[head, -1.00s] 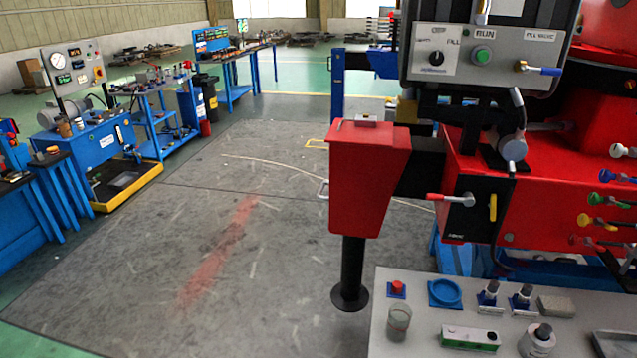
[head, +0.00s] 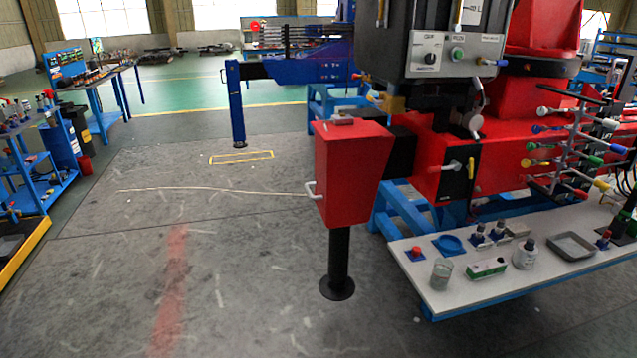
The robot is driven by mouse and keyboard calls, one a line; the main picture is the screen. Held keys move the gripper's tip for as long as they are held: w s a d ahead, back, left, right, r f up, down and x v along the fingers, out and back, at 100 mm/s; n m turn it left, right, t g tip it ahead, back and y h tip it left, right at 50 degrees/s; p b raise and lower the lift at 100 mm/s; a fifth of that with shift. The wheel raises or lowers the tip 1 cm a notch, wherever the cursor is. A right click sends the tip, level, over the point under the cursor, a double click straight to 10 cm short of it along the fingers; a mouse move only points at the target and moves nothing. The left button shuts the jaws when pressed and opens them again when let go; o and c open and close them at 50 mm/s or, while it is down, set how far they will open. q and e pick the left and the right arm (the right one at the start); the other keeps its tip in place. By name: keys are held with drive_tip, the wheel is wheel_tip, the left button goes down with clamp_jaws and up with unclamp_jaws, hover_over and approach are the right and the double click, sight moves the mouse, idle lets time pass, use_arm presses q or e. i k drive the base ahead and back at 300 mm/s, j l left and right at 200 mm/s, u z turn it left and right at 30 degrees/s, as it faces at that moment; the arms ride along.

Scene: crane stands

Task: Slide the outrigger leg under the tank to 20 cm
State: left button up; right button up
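A dark beam (head: 400,155) joins the housing to the red machine body (head: 460,180) on the right. I cannot make out which part is the tank, and no 20 cm mark is readable. Neither of my grippers is in view.
A white-topped bench (head: 470,285) with small items stands at the right, close to the leg. A blue leg (head: 236,110) stands farther back near a yellow floor rectangle (head: 241,157). Blue workbenches line the left.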

sight(352, 157)
drive_tip(key=i+j+z, duration=0.2)
drive_tip(key=i+j, duration=0.25)
drive_tip(key=i, duration=0.25)
drive_tip(key=i+j+z, duration=0.2)
drive_tip(key=i+j, duration=0.4)
drive_tip(key=i, duration=0.1)
